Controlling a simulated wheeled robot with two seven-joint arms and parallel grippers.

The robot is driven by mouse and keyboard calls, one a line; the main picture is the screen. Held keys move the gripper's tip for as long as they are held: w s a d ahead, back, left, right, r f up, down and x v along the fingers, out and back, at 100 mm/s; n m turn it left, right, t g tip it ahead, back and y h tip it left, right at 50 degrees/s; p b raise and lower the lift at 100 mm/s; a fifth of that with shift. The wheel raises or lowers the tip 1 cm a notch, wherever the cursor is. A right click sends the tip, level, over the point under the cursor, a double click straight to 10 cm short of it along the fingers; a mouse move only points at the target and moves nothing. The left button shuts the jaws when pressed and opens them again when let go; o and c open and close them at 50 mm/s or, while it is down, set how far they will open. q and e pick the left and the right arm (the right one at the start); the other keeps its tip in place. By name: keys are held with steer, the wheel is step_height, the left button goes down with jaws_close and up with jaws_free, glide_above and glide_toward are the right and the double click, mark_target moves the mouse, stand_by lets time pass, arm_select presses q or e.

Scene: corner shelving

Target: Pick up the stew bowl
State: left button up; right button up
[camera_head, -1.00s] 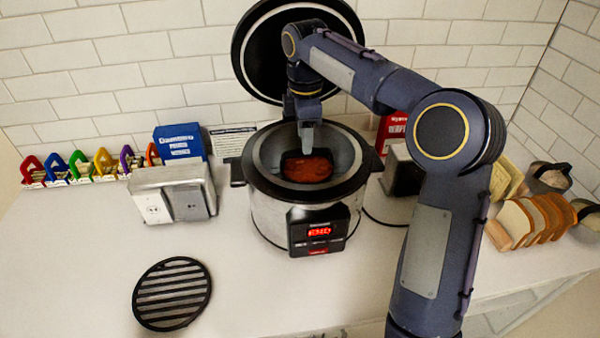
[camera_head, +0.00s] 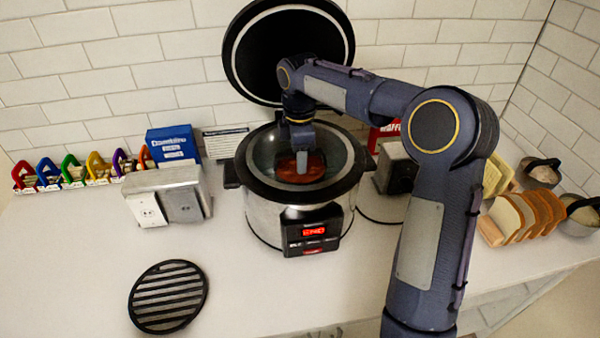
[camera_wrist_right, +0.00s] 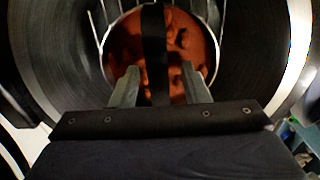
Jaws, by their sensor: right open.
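The stew bowl (camera_head: 312,168), with reddish-orange stew in it, sits inside the silver and black cooker (camera_head: 262,208). My right gripper (camera_head: 302,168) reaches down into the cooker's mouth, over the stew. In the right wrist view the two fingers (camera_wrist_right: 160,85) are apart. The stew bowl (camera_wrist_right: 188,50) shows behind and between them, with a dark strip crossing the middle. I cannot tell whether the fingertips touch the bowl. The bowl's sides are mostly hidden by the cooker and the gripper. My left gripper is not in view.
The cooker's round black lid (camera_head: 290,50) stands open behind it. A silver toaster (camera_head: 165,192) is to the left, and a black round trivet (camera_head: 168,296) lies at the front left. Bread slices in a rack (camera_head: 525,215) stand at the right. The front counter middle is clear.

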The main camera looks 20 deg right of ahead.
steer(key=shift+f, duration=0.2)
jaws_close()
stand_by(0.3)
steer(key=shift+r, duration=0.1)
stand_by(1.1)
